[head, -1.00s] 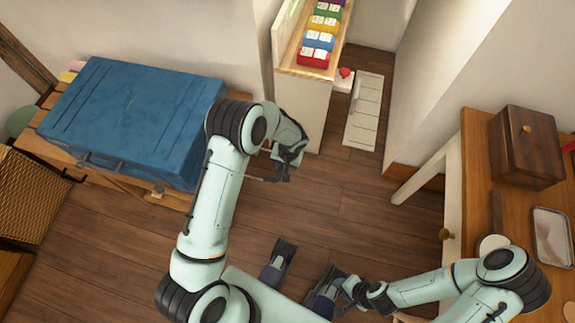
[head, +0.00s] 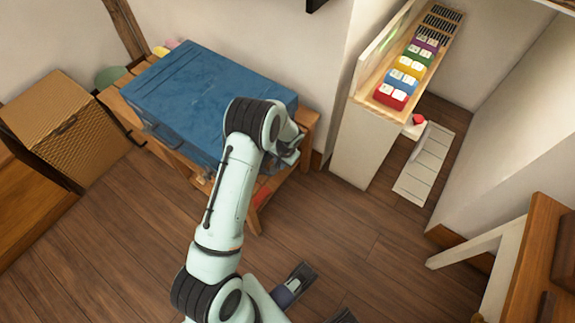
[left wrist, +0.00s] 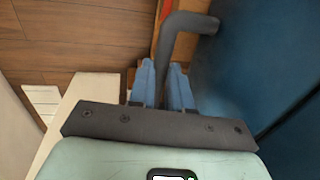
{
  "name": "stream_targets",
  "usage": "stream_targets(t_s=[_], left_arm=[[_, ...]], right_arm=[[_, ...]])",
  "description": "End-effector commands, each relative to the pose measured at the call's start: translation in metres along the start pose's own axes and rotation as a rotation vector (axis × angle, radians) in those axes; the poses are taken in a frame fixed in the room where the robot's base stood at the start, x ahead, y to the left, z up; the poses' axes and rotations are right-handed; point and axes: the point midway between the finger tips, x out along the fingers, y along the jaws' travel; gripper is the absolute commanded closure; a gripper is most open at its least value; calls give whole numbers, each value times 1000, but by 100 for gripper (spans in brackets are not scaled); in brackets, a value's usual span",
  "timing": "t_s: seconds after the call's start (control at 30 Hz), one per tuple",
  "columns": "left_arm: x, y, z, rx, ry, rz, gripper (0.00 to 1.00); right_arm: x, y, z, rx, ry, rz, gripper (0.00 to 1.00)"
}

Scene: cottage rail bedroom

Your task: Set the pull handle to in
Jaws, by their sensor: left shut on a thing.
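A large blue case (head: 205,95) lies flat on a wooden stand. In the left wrist view its blue side (left wrist: 260,60) fills the right. A dark grey bent bar, the pull handle (left wrist: 178,28), comes out of that side, turns a corner and runs down between my left fingers. My left gripper (left wrist: 164,85) is shut on this bar, with one blue finger on each side. In the head view my left gripper (head: 288,155) is at the case's near right side, and my wrist hides the held bar.
A woven box (head: 70,125) stands left of the stand (head: 258,215). A white shelf unit (head: 365,140) with coloured boxes is at the right, with a white slatted panel (head: 425,165) beside it.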

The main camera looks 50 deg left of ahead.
Motion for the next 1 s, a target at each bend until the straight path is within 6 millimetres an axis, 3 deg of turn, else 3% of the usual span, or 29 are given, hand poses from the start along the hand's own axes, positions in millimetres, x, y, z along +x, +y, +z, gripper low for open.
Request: stream_targets(t_s=[0.3, 0.33, 0.4, 0.77, 1.0], left_arm=[[0, -8, 1, -2, -1, -10, 100], [1, -8, 1, -2, -1, -11, 78], [0, -8, 0, -2, 0, -10, 56], [-3, -4, 0, -1, 1, -6, 56], [-44, -4, -1, 0, 6, -5, 56]], right_arm=[[0, 0, 0, 0, 0, 0, 57], [0, 0, 0, 0, 0, 0, 57], [0, 0, 0, 0, 0, 0, 57], [-1, 0, 0, 0, 0, 0, 57], [-7, -1, 3, 1, -8, 2, 57]])
